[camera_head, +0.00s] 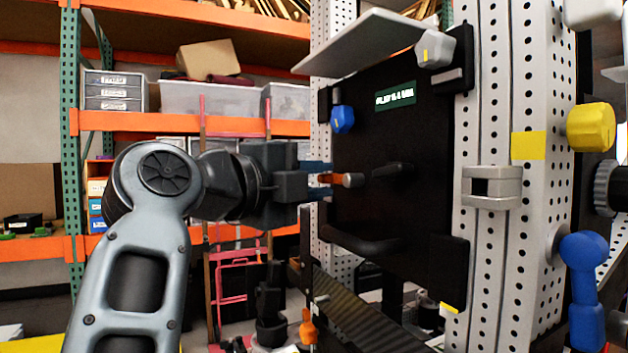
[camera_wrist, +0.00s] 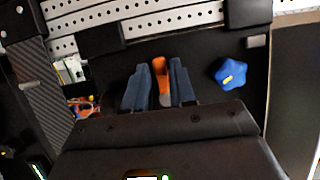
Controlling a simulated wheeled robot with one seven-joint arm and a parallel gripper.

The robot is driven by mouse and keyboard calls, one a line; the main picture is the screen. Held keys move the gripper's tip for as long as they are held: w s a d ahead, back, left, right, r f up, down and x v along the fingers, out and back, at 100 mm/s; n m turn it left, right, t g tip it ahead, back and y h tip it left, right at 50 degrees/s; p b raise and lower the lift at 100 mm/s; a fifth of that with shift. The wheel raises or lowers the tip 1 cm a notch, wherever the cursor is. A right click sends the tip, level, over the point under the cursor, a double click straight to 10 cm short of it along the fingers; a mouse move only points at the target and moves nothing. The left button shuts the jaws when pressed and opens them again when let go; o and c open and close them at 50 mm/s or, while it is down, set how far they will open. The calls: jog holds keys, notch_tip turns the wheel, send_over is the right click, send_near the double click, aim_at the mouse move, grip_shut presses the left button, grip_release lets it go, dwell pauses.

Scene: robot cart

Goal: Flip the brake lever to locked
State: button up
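An orange lever (camera_head: 327,179) with a grey rounded end stands out from the black panel (camera_head: 425,130); I take it to be the brake lever. It also shows in the wrist view (camera_wrist: 162,80). My gripper (camera_head: 322,180) reaches it from the left, with one blue finger above and one below it. In the wrist view my gripper (camera_wrist: 160,84) has its fingers apart on both sides of the orange lever, with a visible gap on the left and the right finger very close. Contact is not clear.
A grey shelf plate (camera_head: 365,42) juts out above. Perforated posts (camera_head: 492,110) frame the right side. Another orange part (camera_head: 308,328) is low down.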

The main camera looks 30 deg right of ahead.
jog(key=shift+o, duration=1.3)
jog(key=shift+a, duration=0.1)
jog(key=v, duration=0.7)
jog(key=shift+a, duration=0.25)
jog(key=shift+s, duration=0.1)
jog(key=shift+a, duration=0.1)
